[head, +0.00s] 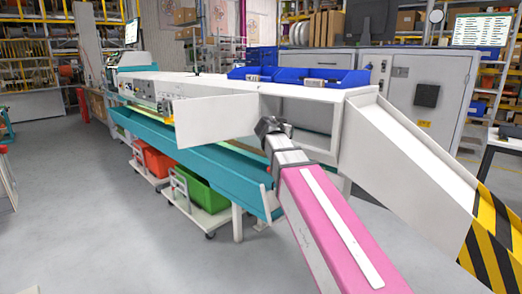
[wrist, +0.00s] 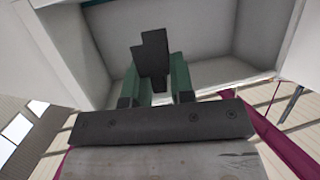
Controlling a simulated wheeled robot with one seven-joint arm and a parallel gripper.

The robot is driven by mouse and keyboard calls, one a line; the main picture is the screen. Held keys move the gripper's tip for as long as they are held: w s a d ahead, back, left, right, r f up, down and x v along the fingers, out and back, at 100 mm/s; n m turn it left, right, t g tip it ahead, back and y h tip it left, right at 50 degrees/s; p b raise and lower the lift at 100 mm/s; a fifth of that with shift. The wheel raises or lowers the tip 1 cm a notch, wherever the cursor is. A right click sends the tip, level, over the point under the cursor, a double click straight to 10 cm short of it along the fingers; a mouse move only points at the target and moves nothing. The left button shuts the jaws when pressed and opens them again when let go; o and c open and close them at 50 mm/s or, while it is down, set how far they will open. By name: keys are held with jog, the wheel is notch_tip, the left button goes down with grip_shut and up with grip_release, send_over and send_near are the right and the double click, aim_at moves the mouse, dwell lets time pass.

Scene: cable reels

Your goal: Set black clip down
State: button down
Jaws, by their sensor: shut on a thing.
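My gripper (wrist: 154,82) shows two green fingers in the wrist view, shut on a black clip (wrist: 152,52). The clip is a dark stepped block standing up between the fingers. Beyond it is the inside of an open white compartment (wrist: 215,45). In the head view my gripper (head: 273,126) is at the front opening of the white compartment (head: 322,154), at the end of my pink arm. The clip cannot be made out in the head view. I cannot tell whether the clip touches the compartment floor.
A white door (head: 215,118) stands open left of the compartment. A teal trough (head: 205,155) runs below it. Blue bins (head: 335,79) stand on top. A white chute (head: 425,150) with a striped end slopes down at right. Green (head: 203,190) and orange crates (head: 158,162) sit underneath.

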jog(key=w+d+n+t+y, duration=0.2)
jog(key=w+d+n+y, duration=0.3)
jog(key=d+y, duration=0.3)
jog(key=shift+w+r+n, duration=0.2)
jog(key=shift+r+n, duration=0.2)
jog(key=shift+n, duration=0.4)
